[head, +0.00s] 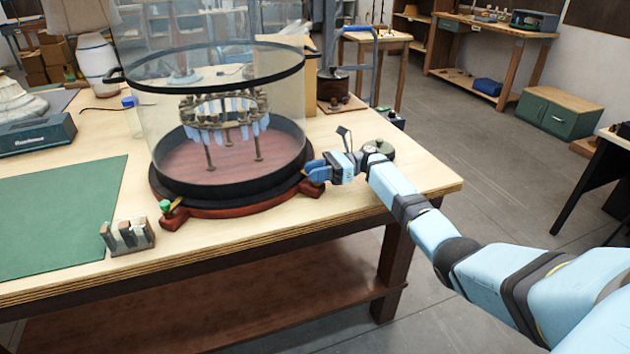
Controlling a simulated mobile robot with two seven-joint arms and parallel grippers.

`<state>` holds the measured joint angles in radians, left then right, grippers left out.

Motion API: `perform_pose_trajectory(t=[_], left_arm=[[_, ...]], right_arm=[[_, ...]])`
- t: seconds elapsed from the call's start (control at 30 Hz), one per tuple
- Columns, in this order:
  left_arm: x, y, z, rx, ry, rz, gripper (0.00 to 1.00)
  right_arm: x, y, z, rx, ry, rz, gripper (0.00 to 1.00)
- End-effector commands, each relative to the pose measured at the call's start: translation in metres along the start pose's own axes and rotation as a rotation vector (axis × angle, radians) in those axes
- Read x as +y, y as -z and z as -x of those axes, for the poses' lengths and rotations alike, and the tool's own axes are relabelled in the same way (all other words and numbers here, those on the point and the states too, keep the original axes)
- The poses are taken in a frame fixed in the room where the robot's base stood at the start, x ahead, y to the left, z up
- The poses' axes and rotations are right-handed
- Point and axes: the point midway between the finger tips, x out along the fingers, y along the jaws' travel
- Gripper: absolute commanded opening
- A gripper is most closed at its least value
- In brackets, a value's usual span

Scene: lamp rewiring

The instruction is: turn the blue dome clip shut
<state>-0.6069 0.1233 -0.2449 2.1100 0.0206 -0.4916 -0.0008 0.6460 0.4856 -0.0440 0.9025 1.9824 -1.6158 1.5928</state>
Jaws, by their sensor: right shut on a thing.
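A clear glass dome (205,110) with black bands stands on a round dark red base (228,204) on the table. Inside it is a ring-shaped lamp frame (225,118) with pale blue hanging pieces. A green clip (165,206) sits on a wooden lug at the base's front left. My right gripper (314,170) reaches in from the right to the matching lug (312,188) at the base's right edge. It is shut on the blue dome clip there. My left gripper is not in view.
A small wooden block with slots (128,236) stands near the table's front edge. A green mat (62,215) lies at the left.

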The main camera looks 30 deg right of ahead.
Motion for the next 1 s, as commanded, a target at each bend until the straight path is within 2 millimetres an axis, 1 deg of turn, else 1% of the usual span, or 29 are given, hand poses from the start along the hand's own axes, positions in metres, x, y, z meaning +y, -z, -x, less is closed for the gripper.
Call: perform_pose_trajectory(t=[0.03, 0.1, 0.4, 0.77, 1.0], left_arm=[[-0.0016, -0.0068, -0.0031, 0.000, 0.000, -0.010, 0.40], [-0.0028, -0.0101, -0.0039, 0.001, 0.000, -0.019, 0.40], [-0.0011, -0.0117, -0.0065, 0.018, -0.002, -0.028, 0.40], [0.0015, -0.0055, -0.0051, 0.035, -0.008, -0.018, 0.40], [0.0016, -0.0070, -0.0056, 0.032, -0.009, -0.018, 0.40]], right_arm=[[-0.0014, 0.0030, -0.0004, -0.001, -0.038, 0.001, 0.02], [-0.0010, 0.0028, -0.0004, -0.001, -0.090, 0.001, 0.02], [0.0002, 0.0010, -0.0004, -0.001, -0.246, 0.001, 0.02], [0.0012, 0.0005, -0.0007, 0.000, -0.303, 0.000, 0.02], [0.0013, 0.0005, -0.0008, 0.000, -0.304, -0.001, 0.02]])
